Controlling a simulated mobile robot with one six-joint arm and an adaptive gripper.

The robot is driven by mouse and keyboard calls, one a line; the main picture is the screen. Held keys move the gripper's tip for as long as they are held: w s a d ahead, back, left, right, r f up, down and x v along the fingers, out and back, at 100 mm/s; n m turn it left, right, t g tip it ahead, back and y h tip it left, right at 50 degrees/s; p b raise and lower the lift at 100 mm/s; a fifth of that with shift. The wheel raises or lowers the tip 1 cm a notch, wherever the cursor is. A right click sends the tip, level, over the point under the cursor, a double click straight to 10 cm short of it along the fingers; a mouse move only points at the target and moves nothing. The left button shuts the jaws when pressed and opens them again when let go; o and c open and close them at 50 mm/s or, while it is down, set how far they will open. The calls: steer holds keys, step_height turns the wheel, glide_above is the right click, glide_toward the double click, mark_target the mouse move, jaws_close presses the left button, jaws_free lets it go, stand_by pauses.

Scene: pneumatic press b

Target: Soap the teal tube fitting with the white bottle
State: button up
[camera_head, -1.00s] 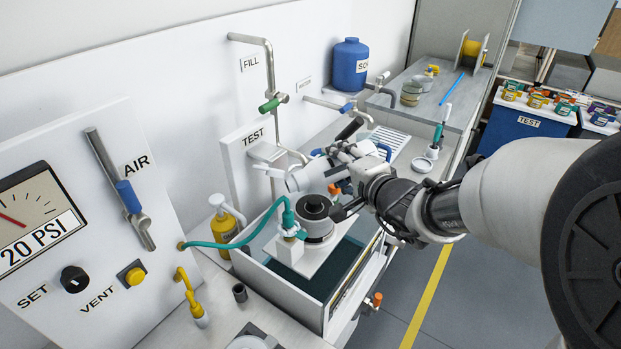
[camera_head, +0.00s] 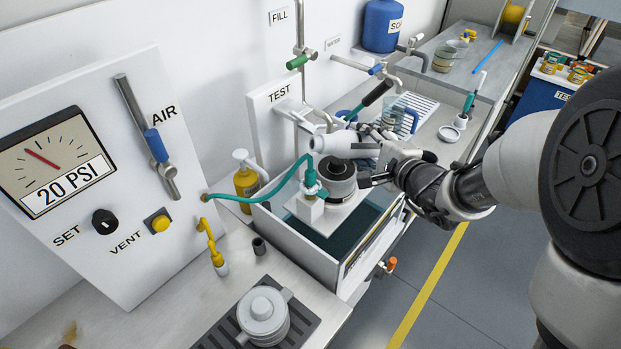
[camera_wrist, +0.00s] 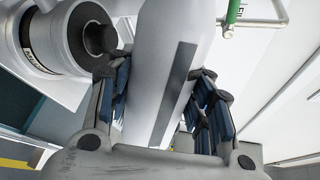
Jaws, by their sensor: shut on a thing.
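My gripper (camera_head: 385,151) is shut on the white bottle (camera_head: 335,146). The bottle lies nearly on its side, its free end pointing left in the head view. In the wrist view the white bottle (camera_wrist: 165,60) runs between the two finger pads of my gripper (camera_wrist: 165,100). The teal tube fitting (camera_head: 311,183) stands on a white block, with the teal tube (camera_head: 262,194) running left to the panel. The bottle's left end is just above the fitting in the picture; I cannot tell whether they touch. No soap is visible on the fitting.
A grey cylinder (camera_head: 341,184) stands close right of the fitting, above an open tank (camera_head: 352,228) of dark water. A yellow bottle (camera_head: 246,184) stands left of the tank. The TEST panel (camera_head: 275,125) and its pipes rise behind. A lidded pot (camera_head: 263,313) is in front.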

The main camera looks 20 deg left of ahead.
stand_by(0.4)
steer(key=shift+w+d+f+m+g+y, duration=0.1)
steer(key=shift+m+g+y, duration=0.1)
steer(key=shift+m, duration=0.35)
steer(key=shift+w+d+f+m+g+y, duration=0.1)
steer(key=shift+m+y, duration=0.1)
steer(key=shift+m, duration=0.35)
steer(key=m+p, duration=0.2)
steer(key=p, duration=0.1)
steer(key=shift+s+a+y, duration=0.2)
steer(key=shift+y, duration=0.2)
steer(key=shift+s+a+f+m+g+y+p, duration=0.15)
steer(key=shift+a+f+m+y+p, duration=0.15)
steer(key=shift+m+p, duration=0.4)
steer(key=shift+s+a+f+m+g+y+p, duration=0.2)
steer(key=shift+m+y+p, duration=0.25)
steer(key=shift+m, duration=0.35)
steer(key=s+d+f, duration=0.3)
steer(key=s+d, duration=0.1)
steer(key=d, duration=0.6)
steer(key=s+d+f, duration=0.4)
steer(key=d, duration=0.7)
steer(key=shift+d, duration=0.3)
